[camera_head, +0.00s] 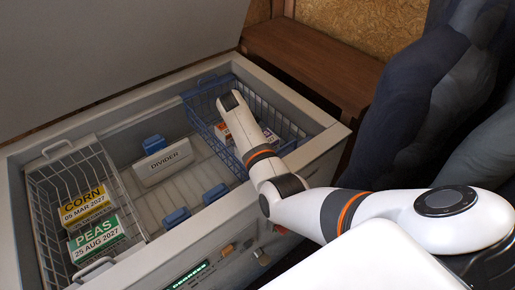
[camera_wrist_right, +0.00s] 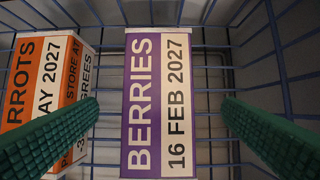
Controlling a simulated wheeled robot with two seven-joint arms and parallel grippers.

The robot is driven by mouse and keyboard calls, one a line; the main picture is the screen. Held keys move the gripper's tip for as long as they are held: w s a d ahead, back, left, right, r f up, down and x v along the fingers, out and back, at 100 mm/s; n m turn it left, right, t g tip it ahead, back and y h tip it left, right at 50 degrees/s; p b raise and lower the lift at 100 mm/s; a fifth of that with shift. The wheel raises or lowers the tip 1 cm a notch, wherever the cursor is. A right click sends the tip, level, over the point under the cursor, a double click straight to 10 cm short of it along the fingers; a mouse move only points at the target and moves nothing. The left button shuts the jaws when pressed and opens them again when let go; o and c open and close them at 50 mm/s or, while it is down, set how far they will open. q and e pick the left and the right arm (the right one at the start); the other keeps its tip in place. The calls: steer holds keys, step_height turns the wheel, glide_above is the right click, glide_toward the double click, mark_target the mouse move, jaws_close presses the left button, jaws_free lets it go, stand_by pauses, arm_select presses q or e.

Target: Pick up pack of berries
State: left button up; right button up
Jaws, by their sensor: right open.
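The pack of berries (camera_wrist_right: 158,100) is a box with a purple and white label reading "BERRIES 16 FEB 2027". It lies in a blue wire basket (camera_wrist_right: 215,75), centred in the right wrist view. My right gripper (camera_wrist_right: 161,105) is open, with one green ridged finger on each side of the pack and a visible gap to each. In the head view my right arm reaches down into the blue basket (camera_head: 284,112) and hides much of its contents and the gripper's fingers. My left gripper is not in view.
An orange carrots pack (camera_wrist_right: 45,80) lies left of the berries, near the left finger. The open chest freezer (camera_head: 330,138) also holds a grey basket (camera_head: 62,160) with corn (camera_head: 85,205) and peas (camera_head: 97,238), and a divider (camera_head: 162,162). Its lid (camera_head: 110,50) stands raised.

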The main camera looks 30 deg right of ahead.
mark_target(274, 139)
steer(key=x, duration=0.5)
steer(key=shift+b, duration=0.4)
steer(key=shift+c, duration=0.2)
steer(key=c, duration=1.2)
steer(key=shift+w, duration=0.1)
steer(key=shift+c, duration=0.6)
